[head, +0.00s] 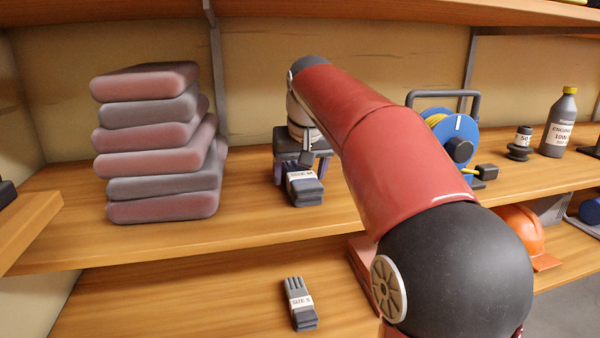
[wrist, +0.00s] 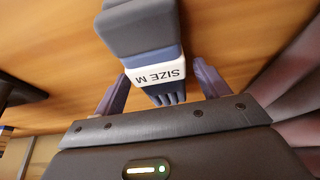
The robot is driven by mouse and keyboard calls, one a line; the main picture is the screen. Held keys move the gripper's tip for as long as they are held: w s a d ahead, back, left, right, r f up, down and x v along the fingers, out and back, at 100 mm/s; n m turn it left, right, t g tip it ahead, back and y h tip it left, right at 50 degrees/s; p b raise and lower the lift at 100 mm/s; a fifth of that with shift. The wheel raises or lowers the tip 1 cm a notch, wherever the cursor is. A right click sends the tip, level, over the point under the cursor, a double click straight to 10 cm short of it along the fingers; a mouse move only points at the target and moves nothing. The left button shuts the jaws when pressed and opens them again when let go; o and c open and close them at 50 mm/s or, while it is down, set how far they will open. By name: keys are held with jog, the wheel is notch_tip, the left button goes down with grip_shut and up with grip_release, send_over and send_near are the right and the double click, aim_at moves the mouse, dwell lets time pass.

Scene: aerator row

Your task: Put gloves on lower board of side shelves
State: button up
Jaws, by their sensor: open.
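A dark grey-blue bundle of gloves (head: 303,187) with a white "SIZE M" band lies on the upper board (head: 260,208) in the head view. The gloves also fill the middle of the wrist view (wrist: 142,35). My gripper (head: 300,168) is open just behind them, with one finger on each side of their finger end in the wrist view (wrist: 160,88). I cannot tell whether the fingers touch them. A second bundle of gloves (head: 299,304), banded "SIZE S", lies on the lower board (head: 190,295).
A tall stack of pink and grey cushions (head: 155,145) stands left of the gloves. The lower board is bare left of the SIZE S gloves.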

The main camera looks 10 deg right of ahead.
jog(key=p+v, duration=0.1)
jog(key=v, duration=0.6)
jog(key=shift+s, duration=0.1)
